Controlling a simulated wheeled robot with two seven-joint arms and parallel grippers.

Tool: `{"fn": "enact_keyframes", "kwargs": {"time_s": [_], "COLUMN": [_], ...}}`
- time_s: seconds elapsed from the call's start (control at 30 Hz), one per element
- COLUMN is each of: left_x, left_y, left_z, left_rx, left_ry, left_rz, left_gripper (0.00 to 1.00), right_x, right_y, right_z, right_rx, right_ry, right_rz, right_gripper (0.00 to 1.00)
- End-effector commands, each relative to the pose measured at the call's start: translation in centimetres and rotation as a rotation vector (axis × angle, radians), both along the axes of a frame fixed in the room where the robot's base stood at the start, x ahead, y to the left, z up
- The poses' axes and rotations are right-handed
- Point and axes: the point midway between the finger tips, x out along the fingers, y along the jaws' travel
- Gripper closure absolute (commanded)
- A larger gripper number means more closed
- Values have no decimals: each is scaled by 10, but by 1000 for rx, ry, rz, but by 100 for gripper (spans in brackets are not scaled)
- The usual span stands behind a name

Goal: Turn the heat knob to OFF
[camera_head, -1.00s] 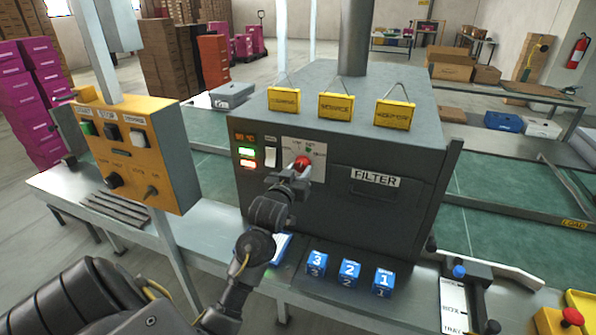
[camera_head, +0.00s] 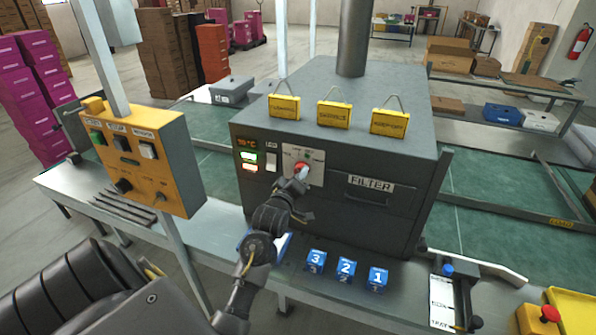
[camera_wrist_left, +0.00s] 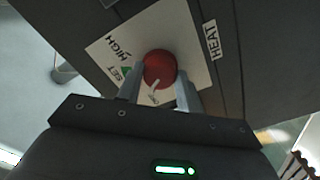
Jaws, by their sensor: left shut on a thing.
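The red heat knob (camera_head: 301,168) is on a pale dial plate (camera_head: 318,157) on the front of the dark grey machine. In the left wrist view the round knob (camera_wrist_left: 159,69) sits between my two fingers, beside the HEAT label (camera_wrist_left: 211,40). The plate there reads HIGH and SET, with a green triangle (camera_wrist_left: 126,72) by SET. A short pale mark shows at the knob's lower edge; small lettering beside it is too unclear to read. My left gripper (camera_wrist_left: 159,82) is shut on the knob; it also shows in the head view (camera_head: 300,180). My right gripper is not in view.
Left of the knob are a rocker switch (camera_head: 271,161) and lit indicators (camera_head: 248,156). The FILTER drawer (camera_head: 371,188) is to the right. Blue numbered blocks (camera_head: 346,268) stand below. A yellow control box (camera_head: 150,165) hangs at left. Yellow tags (camera_head: 333,115) stand on the machine.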

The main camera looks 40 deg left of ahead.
Motion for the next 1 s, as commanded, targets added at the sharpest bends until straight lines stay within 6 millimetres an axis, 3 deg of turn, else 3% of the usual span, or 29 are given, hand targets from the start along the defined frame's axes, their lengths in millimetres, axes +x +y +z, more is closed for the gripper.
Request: {"fn": "enact_keyframes", "kwargs": {"time_s": [0.5,1.0], "left_x": [0,0], "left_y": [0,0], "left_z": [3,2], "left_rx": [-388,-513], "left_ry": [-135,-181], "left_rz": [1,0], "left_gripper": [86,86], "right_x": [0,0], "right_y": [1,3], "right_z": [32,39], "right_rx": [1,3], "right_ry": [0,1], "right_rz": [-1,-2], "right_gripper": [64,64]}}
